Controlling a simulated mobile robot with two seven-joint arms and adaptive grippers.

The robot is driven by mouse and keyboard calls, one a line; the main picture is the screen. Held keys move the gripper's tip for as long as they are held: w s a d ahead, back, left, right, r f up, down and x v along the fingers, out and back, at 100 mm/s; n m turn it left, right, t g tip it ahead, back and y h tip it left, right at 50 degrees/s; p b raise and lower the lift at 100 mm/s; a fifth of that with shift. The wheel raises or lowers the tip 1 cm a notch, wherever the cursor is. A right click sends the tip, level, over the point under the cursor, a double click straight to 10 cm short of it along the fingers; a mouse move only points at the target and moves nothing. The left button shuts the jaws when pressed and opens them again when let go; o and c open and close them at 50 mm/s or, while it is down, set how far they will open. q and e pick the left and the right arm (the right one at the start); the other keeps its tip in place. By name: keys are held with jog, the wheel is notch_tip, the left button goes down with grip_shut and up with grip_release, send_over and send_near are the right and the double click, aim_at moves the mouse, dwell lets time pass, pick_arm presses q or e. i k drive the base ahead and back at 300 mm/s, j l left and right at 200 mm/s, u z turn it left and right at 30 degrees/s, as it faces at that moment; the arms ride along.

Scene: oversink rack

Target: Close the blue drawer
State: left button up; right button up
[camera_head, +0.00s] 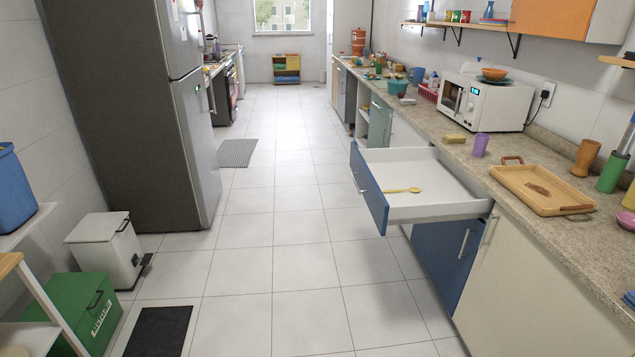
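The blue drawer (369,187) is pulled out from the right-hand counter, above a blue cabinet door (447,255). Its front is blue with a metal handle on the outer face, and its white inside shows from above. A yellow spoon (402,190) lies in the drawer near the front. Neither of my grippers is in view.
The tiled floor (300,270) left of the drawer is clear. On the counter stand a wooden tray (545,190), a purple cup (480,145) and a white microwave (480,103). A tall fridge (130,110), white bin (105,248) and green box (75,312) stand at left.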

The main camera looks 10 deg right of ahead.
aim_at(447, 193)
jog(key=z, duration=0.65)
